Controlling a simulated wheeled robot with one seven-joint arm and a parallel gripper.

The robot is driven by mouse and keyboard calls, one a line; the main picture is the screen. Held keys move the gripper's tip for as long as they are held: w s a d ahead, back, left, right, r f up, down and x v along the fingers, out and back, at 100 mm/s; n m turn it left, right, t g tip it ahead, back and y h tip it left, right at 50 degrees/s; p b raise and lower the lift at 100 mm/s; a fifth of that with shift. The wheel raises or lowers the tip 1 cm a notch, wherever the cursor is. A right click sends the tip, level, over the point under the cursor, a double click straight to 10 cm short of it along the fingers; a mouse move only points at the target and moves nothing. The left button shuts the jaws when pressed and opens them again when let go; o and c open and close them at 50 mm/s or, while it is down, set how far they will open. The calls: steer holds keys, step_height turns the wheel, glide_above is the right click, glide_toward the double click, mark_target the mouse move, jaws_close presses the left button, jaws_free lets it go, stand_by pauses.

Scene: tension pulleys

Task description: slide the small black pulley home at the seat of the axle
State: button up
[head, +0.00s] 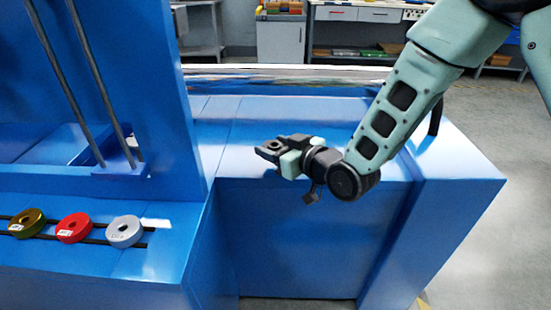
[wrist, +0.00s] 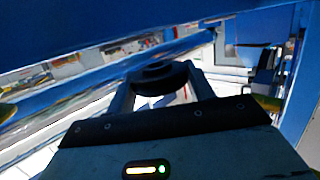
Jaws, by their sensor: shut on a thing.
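My gripper (head: 274,152) is shut on the small black pulley (wrist: 158,76). The pulley sits between the two fingertips (wrist: 160,88) in the wrist view, with its dark rim toward the camera. In the head view the gripper is in front of the blue machine's top (head: 270,115), right of the tall blue upright, and the pulley is only a small dark shape at its tip. I cannot make out the axle or its seat for certain in either view. Whether the pulley touches anything besides the fingers cannot be told.
Gold (head: 27,223), red (head: 74,227) and grey (head: 124,231) pulleys lie in a row on dark rails at the lower left. A blue upright (head: 160,90) with two slanting steel rods (head: 103,80) stands left of my gripper. Workbenches are far behind.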

steer(key=shift+f, duration=1.35)
steer(key=shift+f+b, duration=0.2)
steer(key=shift+b, duration=0.15)
steer(key=o, duration=1.1)
